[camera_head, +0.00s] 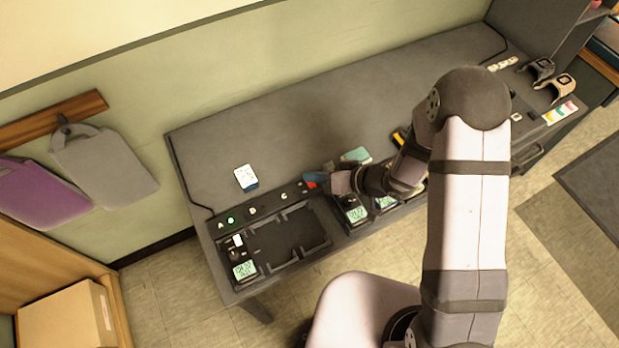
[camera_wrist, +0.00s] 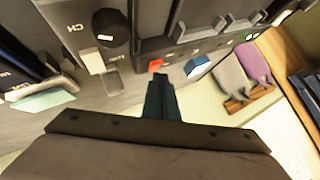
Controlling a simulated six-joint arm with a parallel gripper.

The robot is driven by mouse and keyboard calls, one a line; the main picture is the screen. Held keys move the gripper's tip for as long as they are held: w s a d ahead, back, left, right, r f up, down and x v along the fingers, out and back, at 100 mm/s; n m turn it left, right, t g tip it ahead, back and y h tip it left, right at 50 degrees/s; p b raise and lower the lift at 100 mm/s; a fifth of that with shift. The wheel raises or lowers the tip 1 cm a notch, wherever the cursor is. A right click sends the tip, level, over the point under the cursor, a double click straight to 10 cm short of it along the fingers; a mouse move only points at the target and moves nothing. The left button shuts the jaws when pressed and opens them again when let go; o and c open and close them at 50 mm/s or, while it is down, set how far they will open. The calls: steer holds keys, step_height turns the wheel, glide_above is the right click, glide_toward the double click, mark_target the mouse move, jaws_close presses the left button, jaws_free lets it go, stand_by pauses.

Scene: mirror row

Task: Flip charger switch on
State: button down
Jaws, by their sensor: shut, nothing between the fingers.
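The charger (camera_head: 270,245) is a dark dock with several bays along the table's front edge. A dark strip behind the bays carries lettered marks and a lit green light (camera_head: 230,220) by the A; the light also shows in the wrist view (camera_wrist: 250,37). A red switch (camera_head: 311,184) sits on this strip, and it shows just beyond my fingertips in the wrist view (camera_wrist: 155,64). My gripper (camera_head: 314,177) is shut and empty, its dark blue fingertips right at the red switch. I cannot tell whether they touch it or which way the switch is set.
A white and blue device (camera_head: 246,177) lies on the table behind the strip. A device with a lit screen (camera_head: 244,269) sits in the left bay, and another (camera_head: 354,212) stands right of the empty bays. A teal item (camera_head: 356,155) lies behind my gripper. The back table is clear.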

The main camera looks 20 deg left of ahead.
mark_target(316, 185)
steer(key=shift+r, duration=0.2)
steer(key=shift+s+d+r+p, duration=0.1)
steer(key=shift+r+p, duration=0.5)
steer(key=shift+p, duration=0.3)
steer(key=r+p, duration=0.5)
steer(key=shift+s+d, duration=0.25)
steer(key=shift+w, duration=0.1)
